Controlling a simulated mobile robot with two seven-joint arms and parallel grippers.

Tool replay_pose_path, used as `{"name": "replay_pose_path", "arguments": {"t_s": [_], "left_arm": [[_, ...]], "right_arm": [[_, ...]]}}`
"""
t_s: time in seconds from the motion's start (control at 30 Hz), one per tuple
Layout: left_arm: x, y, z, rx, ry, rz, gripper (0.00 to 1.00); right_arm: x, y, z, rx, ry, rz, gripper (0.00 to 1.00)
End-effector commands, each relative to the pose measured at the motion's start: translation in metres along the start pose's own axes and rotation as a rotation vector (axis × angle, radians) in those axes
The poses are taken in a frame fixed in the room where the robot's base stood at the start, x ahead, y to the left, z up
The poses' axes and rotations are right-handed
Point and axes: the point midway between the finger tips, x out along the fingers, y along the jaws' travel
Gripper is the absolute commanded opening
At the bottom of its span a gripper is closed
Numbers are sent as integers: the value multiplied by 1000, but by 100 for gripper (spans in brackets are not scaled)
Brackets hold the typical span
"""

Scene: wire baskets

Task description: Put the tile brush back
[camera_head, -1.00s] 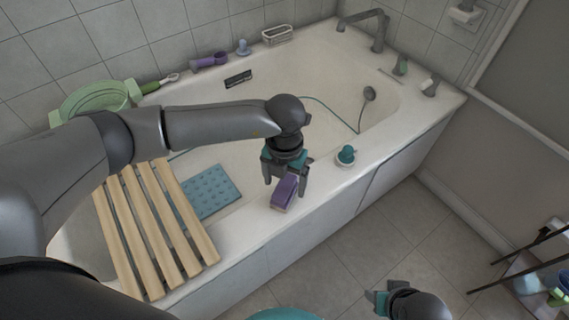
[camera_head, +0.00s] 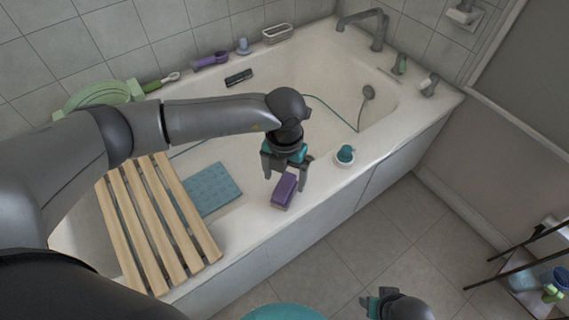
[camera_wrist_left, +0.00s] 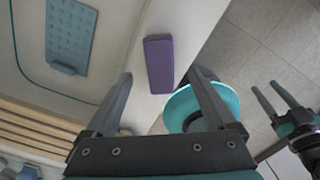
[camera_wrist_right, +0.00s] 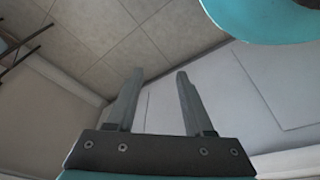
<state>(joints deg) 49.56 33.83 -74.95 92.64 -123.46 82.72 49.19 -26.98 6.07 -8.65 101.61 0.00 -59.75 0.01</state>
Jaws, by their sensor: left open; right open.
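A purple block (camera_head: 284,190) with a paler underside lies on the tub's front rim; it may be the tile brush, though bristles cannot be made out. My left gripper (camera_head: 286,174) is open just above it. In the left wrist view the block (camera_wrist_left: 159,64) lies beyond and between the open fingertips (camera_wrist_left: 161,75), with no visible contact. A purple handled item (camera_head: 210,60) and a green-handled brush (camera_head: 160,83) lie on the far rim. My right gripper (camera_head: 371,300) is open and empty over the floor; it also shows in the right wrist view (camera_wrist_right: 160,72).
A slatted wooden rack (camera_head: 160,226) spans the tub's left end. A blue mat (camera_head: 212,188) lies inside the tub. A teal-topped item (camera_head: 345,154) stands on the front rim. A wire basket (camera_head: 277,34) sits on the far rim. A teal round item (camera_head: 283,313) is low in front.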

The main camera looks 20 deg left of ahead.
Motion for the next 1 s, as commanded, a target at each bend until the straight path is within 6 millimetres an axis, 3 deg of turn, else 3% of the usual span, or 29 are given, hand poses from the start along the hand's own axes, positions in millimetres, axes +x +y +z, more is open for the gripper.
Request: {"name": "replay_pose_path", "arguments": {"t_s": [1.0], "left_arm": [[-22, 0, 0, 0, 0, 0, 89]], "right_arm": [[28, 2, 26, -2, -30, 2, 52]]}}
